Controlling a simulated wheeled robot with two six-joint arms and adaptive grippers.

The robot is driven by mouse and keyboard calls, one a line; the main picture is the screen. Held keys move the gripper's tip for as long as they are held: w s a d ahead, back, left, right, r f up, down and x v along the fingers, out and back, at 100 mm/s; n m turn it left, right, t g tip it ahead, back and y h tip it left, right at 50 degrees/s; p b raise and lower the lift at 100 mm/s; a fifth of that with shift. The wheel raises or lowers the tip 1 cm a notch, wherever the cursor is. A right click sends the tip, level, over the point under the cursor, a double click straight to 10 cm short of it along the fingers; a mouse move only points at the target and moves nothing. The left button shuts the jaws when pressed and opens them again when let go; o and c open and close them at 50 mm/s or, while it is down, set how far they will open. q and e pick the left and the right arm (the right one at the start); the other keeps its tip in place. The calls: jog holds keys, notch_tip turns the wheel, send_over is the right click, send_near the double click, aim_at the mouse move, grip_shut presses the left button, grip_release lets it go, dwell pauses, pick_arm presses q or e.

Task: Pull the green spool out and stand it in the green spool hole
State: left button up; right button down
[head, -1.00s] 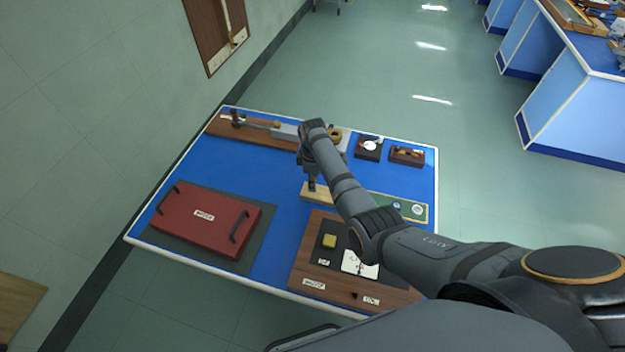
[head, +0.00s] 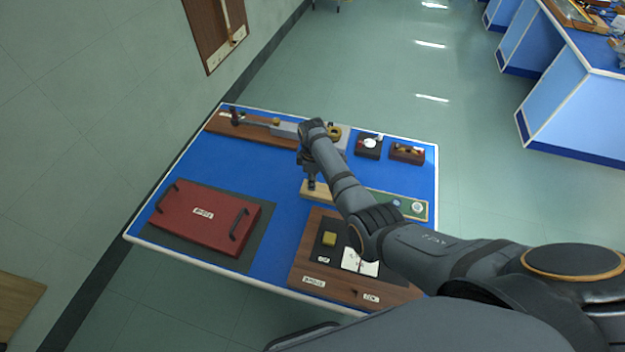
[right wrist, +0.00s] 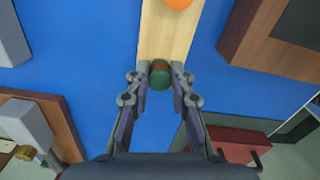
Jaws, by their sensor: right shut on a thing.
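The green spool (right wrist: 159,76) shows in the right wrist view, end-on, at the near end of a pale wooden strip (right wrist: 165,35). My right gripper (right wrist: 160,88) is shut on it, with one finger on each side. In the head view my right gripper (head: 311,184) points down at the left end of the same strip, and the spool cannot be made out there. A green panel (head: 407,206) with pale round spots lies at the right of the strip, partly behind my arm. I cannot tell which spot is the green spool hole. My left gripper is not in view.
An orange round thing (right wrist: 178,3) sits farther along the strip. A red case (head: 203,220) with handles lies at left. A wooden board (head: 300,262) is in front, a long instrument (head: 262,128) and two small dark boxes behind. Blue tabletop (head: 275,175) is clear left of the gripper.

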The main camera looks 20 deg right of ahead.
jog(key=shift+f, duration=0.4)
jog(key=c, duration=1.2)
grip_release()
jog(key=shift+o, duration=0.3)
jog(key=o, duration=0.5)
jog(key=shift+c, duration=0.2)
jog(key=shift+r, duration=0.1)
notch_tip(320, 180, up, 12)
